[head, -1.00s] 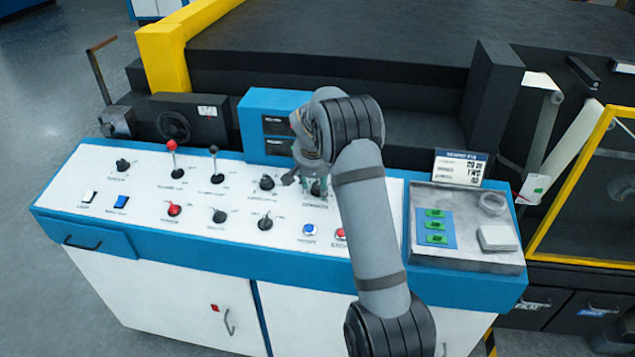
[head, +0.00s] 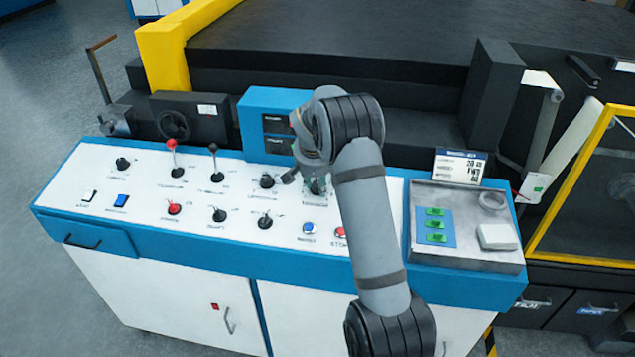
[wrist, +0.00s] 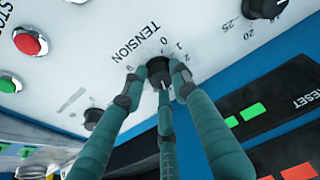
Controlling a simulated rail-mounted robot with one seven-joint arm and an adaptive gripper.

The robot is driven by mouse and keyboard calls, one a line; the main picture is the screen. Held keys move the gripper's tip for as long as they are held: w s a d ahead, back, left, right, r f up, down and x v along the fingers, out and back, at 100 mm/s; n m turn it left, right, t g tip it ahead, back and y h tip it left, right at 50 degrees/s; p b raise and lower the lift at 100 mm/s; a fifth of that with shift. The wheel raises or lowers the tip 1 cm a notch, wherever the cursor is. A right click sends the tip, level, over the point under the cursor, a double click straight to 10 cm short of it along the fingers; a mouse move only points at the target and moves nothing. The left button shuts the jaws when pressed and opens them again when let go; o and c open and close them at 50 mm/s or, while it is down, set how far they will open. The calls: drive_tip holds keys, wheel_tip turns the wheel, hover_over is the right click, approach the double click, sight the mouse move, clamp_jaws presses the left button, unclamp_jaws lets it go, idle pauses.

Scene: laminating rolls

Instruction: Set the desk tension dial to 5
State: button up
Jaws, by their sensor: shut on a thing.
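The tension dial (wrist: 158,72) is a small black knob on the white desk panel, with the word TENSION printed beside it in the wrist view. The numbers 0, 1 and 2 show near it, and another figure shows on its other side; the rest of the scale is hidden behind my fingers. My gripper (wrist: 161,80) has its teal fingers closed around the knob. I cannot clearly read where the pointer stands. In the head view my gripper (head: 316,186) is down at the panel, and my wrist mostly covers the dial.
Another black dial (wrist: 262,8) with 20 and 25 marked is close by. A red button (wrist: 28,42) and a black unit with a RESET label (wrist: 290,105) are near. The blue display box (head: 262,112) stands behind. A grey tray (head: 465,262) is at the right.

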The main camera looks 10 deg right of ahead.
drive_tip(key=shift+w+r, duration=0.1)
drive_tip(key=shift+n, duration=0.7)
drive_tip(key=o, duration=1.1)
drive_tip(key=v, duration=1.2)
